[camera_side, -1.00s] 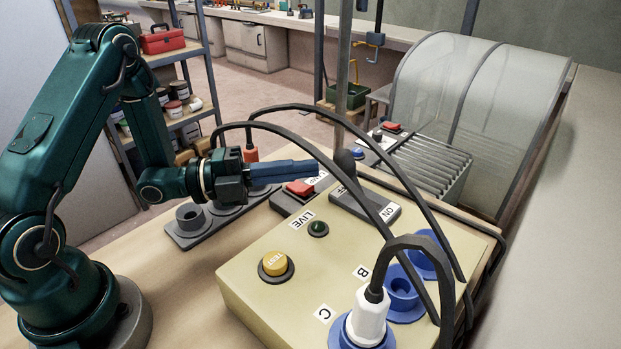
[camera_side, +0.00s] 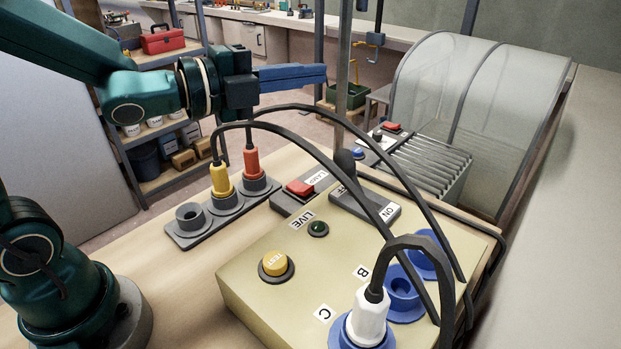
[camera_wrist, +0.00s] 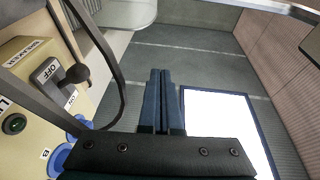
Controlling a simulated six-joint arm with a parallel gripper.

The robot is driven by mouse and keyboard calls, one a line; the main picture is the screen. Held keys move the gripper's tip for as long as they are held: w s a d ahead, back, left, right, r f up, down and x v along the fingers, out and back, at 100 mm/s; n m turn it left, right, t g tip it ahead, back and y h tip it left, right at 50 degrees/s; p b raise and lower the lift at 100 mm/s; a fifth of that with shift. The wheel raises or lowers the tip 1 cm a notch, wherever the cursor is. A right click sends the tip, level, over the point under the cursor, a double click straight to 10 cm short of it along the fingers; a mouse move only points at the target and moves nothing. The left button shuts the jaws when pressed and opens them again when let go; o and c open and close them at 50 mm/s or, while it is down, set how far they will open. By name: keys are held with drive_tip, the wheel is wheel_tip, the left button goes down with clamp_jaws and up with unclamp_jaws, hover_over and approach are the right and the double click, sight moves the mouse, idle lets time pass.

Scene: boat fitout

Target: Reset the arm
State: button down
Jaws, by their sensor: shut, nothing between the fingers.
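My gripper (camera_side: 322,75) is in the upper middle of the side view, raised above the bench and pointing right. Its blue fingers are together with nothing between them; they also show shut in the wrist view (camera_wrist: 162,100). Below it, a yellow plug (camera_side: 221,180) and a red-orange plug (camera_side: 252,162) stand in a grey holder (camera_side: 190,236) whose front-left socket is empty. A white plug (camera_side: 367,318) sits in the blue socket labelled C on the beige panel box (camera_side: 235,285). The socket labelled B (camera_side: 403,288) looks empty.
Black cables (camera_side: 300,140) arch from the plugs over the box. The box carries a yellow TEST button (camera_side: 274,263), a dark green LIVE lamp (camera_side: 318,229) and a breaker lever (camera_side: 345,162). A red LAMP button (camera_side: 299,187) stands behind. A clear hood (camera_side: 425,90) is at right.

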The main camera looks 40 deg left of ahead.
drive_tip(key=s+a+f+n+g+y, duration=0.1)
drive_tip(key=s+f+n+g+y, duration=0.1)
drive_tip(key=s+f+n+g, duration=0.3)
drive_tip(key=s+a+f+n+g+y, duration=0.2)
drive_tip(key=s+f+n+g, duration=0.3)
drive_tip(key=s+n, duration=0.9)
drive_tip(key=n+y, duration=0.1)
drive_tip(key=n, duration=0.1)
drive_tip(key=shift+s+n+g, duration=0.25)
drive_tip(key=shift+n+g, duration=0.05)
drive_tip(key=shift+g, duration=0.1)
